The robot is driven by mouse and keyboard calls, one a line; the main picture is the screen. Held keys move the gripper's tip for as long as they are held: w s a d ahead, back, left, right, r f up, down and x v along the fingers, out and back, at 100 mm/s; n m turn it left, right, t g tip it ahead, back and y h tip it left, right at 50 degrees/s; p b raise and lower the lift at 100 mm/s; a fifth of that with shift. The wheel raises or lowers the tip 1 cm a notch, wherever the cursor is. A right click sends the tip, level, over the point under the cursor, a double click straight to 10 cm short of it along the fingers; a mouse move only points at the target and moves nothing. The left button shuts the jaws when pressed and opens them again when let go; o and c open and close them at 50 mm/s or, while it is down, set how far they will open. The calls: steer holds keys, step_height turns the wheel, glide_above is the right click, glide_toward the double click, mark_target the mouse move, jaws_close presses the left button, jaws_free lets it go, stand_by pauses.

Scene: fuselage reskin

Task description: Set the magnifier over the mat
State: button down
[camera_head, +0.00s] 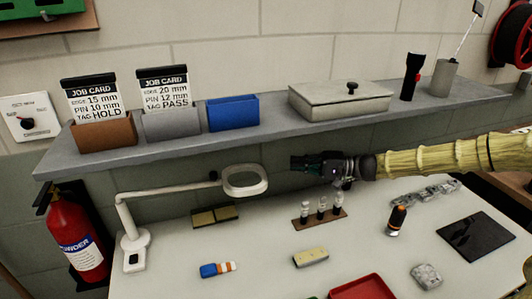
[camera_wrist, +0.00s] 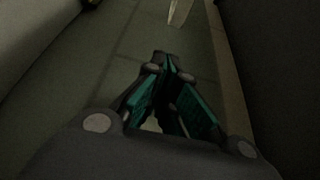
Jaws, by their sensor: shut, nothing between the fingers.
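The magnifier (camera_head: 245,180) is a white ring head on a jointed white arm, with its base (camera_head: 135,250) at the left of the white bench. Its head hangs above the back of the bench, left of the middle. A dark square that looks like the mat (camera_head: 477,237) lies flat at the right of the bench, well away from the magnifier head. My gripper (camera_head: 296,163) is just right of the magnifier head, pointing left and apart from it. In the wrist view its teal-padded fingers (camera_wrist: 168,66) meet at the tips with nothing between them.
A grey shelf (camera_head: 270,121) with bins, a lidded box (camera_head: 340,98) and a torch (camera_head: 411,77) runs behind. A vial rack (camera_head: 320,219), a red tray (camera_head: 363,289) and several small items lie on the bench. A fire extinguisher (camera_head: 77,240) stands at left.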

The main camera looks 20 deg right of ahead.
steer(key=p+x, duration=0.2)
steer(key=x, duration=0.8)
steer(key=shift+r, duration=0.1)
steer(key=shift+s, duration=0.1)
